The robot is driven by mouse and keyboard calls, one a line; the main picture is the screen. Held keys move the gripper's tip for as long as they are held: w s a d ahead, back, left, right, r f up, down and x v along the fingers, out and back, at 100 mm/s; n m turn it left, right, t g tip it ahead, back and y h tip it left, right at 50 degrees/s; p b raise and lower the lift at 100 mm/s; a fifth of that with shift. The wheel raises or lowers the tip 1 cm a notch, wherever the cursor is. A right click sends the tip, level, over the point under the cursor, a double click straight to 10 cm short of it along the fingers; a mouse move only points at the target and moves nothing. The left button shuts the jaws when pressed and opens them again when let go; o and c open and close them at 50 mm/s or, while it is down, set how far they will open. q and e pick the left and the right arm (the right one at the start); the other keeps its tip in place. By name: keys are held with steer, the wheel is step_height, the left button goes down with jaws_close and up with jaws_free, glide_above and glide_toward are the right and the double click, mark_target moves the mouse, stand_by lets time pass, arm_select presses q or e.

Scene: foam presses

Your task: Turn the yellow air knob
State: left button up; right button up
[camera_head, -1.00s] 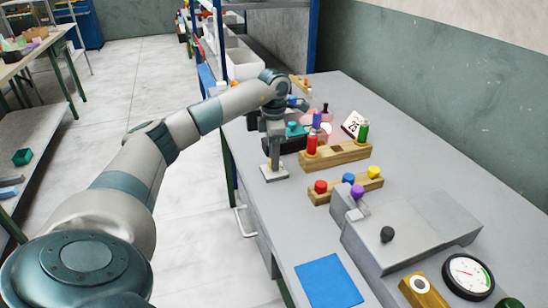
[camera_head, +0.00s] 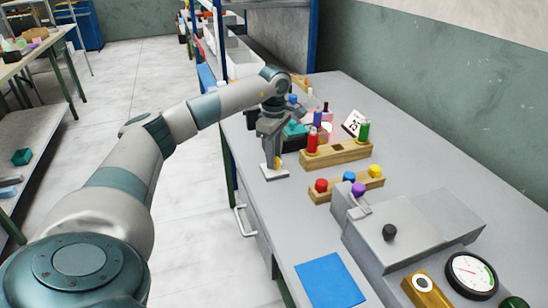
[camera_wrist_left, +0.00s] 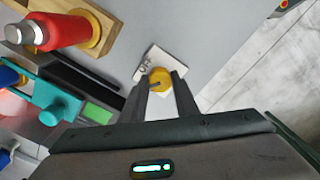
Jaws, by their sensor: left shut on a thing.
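The yellow air knob (camera_wrist_left: 160,77) sits on a small light mounting plate (camera_wrist_left: 147,62) in the left wrist view. My left gripper (camera_wrist_left: 161,82) is shut on the knob, with one dark finger on each side of it. In the head view my left gripper (camera_head: 272,157) points down over the plate (camera_head: 275,173), near the table's left edge. Only a sliver of the yellow knob shows there, as the fingers hide the rest. My right gripper is in neither view.
A wooden block (camera_head: 337,153) with red and green bottles stands to the right of the gripper. A teal-topped dark device (camera_head: 296,131) is close behind. A low wooden rack (camera_head: 345,190) with colored caps and a grey press (camera_head: 410,230) stand nearer. A blue mat (camera_head: 329,281) lies in front.

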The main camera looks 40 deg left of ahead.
arm_select(q)
steer(key=shift+m, duration=1)
steer(key=m, duration=0.3)
steer(key=shift+m+b, duration=0.3)
steer(key=shift+m, duration=2.6)
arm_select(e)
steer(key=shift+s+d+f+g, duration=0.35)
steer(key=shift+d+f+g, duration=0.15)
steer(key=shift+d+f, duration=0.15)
arm_select(q)
steer(key=o, duration=1.1)
steer(key=shift+c, duration=0.2)
